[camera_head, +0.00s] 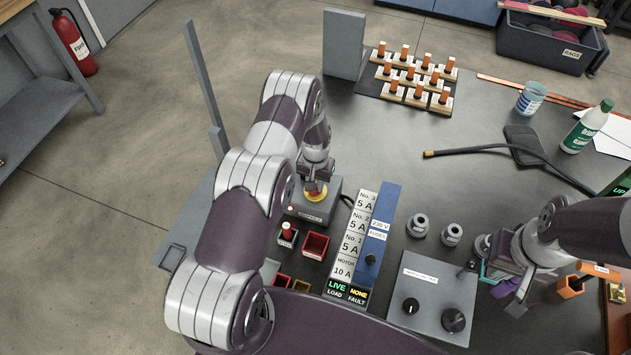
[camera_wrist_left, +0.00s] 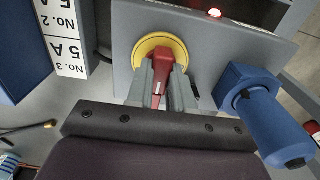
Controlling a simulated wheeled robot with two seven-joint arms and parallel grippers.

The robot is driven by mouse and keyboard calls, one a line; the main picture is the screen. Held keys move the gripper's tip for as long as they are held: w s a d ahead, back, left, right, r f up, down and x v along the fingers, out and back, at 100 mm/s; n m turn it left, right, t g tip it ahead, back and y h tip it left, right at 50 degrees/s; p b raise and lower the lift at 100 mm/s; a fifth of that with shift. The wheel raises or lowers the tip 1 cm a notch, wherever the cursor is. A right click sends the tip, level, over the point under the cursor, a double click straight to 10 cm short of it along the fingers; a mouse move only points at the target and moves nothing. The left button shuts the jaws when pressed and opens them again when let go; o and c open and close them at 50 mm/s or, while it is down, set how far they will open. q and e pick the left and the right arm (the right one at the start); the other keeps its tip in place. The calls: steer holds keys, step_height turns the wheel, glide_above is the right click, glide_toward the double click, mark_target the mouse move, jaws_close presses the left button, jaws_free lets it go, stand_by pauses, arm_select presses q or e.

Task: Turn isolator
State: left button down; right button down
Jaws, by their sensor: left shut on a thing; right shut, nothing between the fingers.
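The isolator is a grey box (camera_head: 327,203) with a yellow disc (camera_head: 319,195) and a red handle on top. In the left wrist view the red handle (camera_wrist_left: 163,72) stands across the yellow disc (camera_wrist_left: 148,50). My left gripper (camera_head: 314,184) is over the isolator, and in the left wrist view its fingers (camera_wrist_left: 162,82) are shut on the red handle from both sides. My right gripper (camera_head: 505,290) is at the right of the table, shut, away from the isolator.
A fuse panel (camera_head: 377,230) reads LIVE and NONE beside the isolator. A blue-handled tool (camera_wrist_left: 262,110) stands close to the left gripper. A grey control box (camera_head: 432,300) with knobs is at the front. Orange-topped fuses (camera_head: 404,52), a cup (camera_head: 531,98) and a bottle (camera_head: 587,127) are further back.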

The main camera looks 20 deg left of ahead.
arm_select(q)
steer(key=n+b, duration=0.2)
steer(key=n, duration=0.1)
steer(key=shift+w+f+b, duration=0.1)
steer(key=shift+b, duration=0.2)
steer(key=n+b, duration=0.2)
steer(key=n, duration=0.3)
steer(key=shift+n+b, duration=0.4)
steer(key=n+b, duration=0.1)
steer(key=n, duration=0.3)
steer(key=shift+b, duration=0.3)
steer(key=shift+r+n+b, duration=0.2)
steer(key=shift+n+b, duration=0.35)
steer(key=shift+n, duration=1.85)
steer(key=c, duration=1)
jaws_free()
